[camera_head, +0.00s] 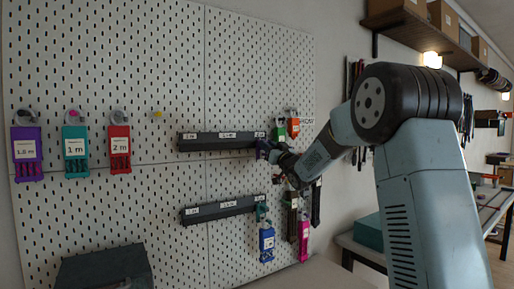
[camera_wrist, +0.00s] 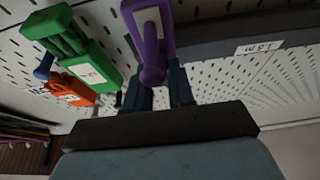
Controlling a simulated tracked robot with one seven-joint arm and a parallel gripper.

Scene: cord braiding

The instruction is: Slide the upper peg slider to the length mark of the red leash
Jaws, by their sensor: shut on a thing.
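The upper dark rail (camera_head: 218,141) is on the pegboard with small white length labels along it, too small to read surely. The purple upper peg slider (camera_head: 262,147) is at its right end, by the rightmost label. My gripper (camera_head: 270,154) is at this slider. In the wrist view my fingers (camera_wrist: 157,92) are shut on the purple slider's knob (camera_wrist: 152,74), and the rail (camera_wrist: 215,40) runs off right past a label that seems to read 1.5 m. The red card (camera_head: 120,148), marked 2 m, hangs at left on the board.
A lower rail (camera_head: 222,209) has a teal slider (camera_head: 262,210) at its right end. Purple (camera_head: 26,152) and teal (camera_head: 75,150) cards hang at left. Green (camera_wrist: 85,55) and orange (camera_wrist: 70,89) tagged pieces hang close beside my gripper. The upper rail is clear leftward.

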